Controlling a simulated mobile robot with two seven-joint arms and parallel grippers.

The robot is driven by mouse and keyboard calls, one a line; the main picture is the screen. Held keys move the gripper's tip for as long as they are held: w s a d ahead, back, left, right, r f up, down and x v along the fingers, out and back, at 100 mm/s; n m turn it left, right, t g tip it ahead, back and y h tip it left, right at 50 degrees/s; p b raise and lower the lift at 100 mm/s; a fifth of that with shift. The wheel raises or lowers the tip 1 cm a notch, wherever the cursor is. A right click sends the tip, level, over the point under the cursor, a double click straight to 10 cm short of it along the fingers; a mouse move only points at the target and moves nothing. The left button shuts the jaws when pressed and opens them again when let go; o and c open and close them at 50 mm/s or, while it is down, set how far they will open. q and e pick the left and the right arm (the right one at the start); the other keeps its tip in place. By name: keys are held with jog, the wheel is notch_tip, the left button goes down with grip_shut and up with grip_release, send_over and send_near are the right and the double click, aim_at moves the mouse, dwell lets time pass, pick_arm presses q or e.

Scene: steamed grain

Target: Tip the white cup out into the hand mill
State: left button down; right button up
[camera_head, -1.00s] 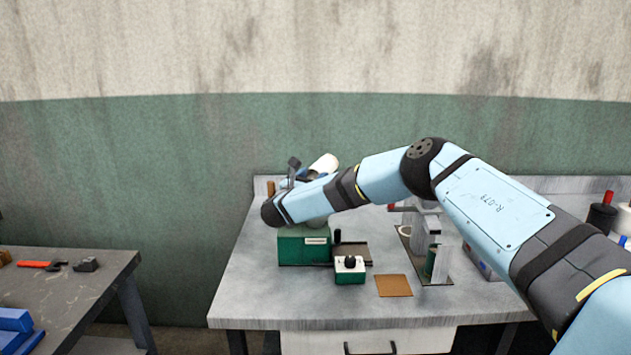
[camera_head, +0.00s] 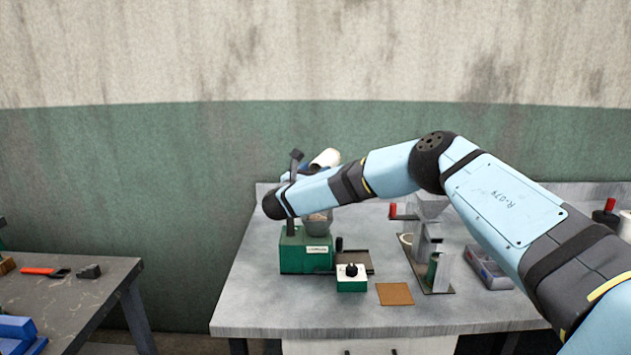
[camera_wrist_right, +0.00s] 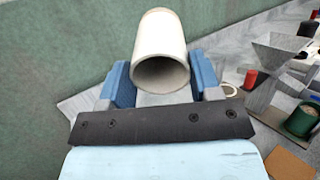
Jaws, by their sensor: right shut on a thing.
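The white cup (camera_head: 326,158) is in my right gripper (camera_wrist_right: 162,78), raised above the back left of the bench. In the right wrist view the cup (camera_wrist_right: 162,38) lies between the two blue fingers, its open mouth towards the camera; I cannot tell what is in it. In the head view my own arm hides most of that gripper. The hand mill (camera_head: 428,235) stands on the bench to the right of the cup, with a grey hopper and a red-knobbed crank. Its hopper (camera_wrist_right: 282,52) shows at the right of the wrist view. My left gripper is not in view.
A green device (camera_head: 303,257) with a bowl (camera_head: 318,224) on top stands below my right wrist. A small green-and-white box with a black knob (camera_head: 351,278) and a brown square (camera_head: 394,294) lie in front. A grey bin (camera_head: 488,268) is right of the mill.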

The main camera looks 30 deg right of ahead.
jog(key=shift+r, duration=0.35)
jog(key=shift+r+g+y, duration=0.1)
jog(key=shift+g+y, duration=0.3)
jog(key=shift+y, duration=0.5)
jog(key=y, duration=0.2)
jog(key=g+y, duration=0.1)
jog(key=y, duration=0.1)
jog(key=shift+r+g, duration=0.3)
jog(key=shift+y, duration=0.4)
jog(key=shift+r+g+y, duration=0.15)
jog(key=shift+g+y, duration=0.35)
jog(key=shift+y, duration=0.1)
jog(key=shift+r+g+y+p, duration=0.3)
jog(key=shift+y+p, duration=0.15)
jog(key=shift+y, duration=0.35)
jog(key=y+p, duration=0.1)
jog(key=g+y+p, duration=0.1)
jog(key=shift+r+y, duration=0.25)
jog(key=shift+y, duration=0.45)
jog(key=shift+f+g, duration=0.2)
jog(key=shift+g, duration=0.1)
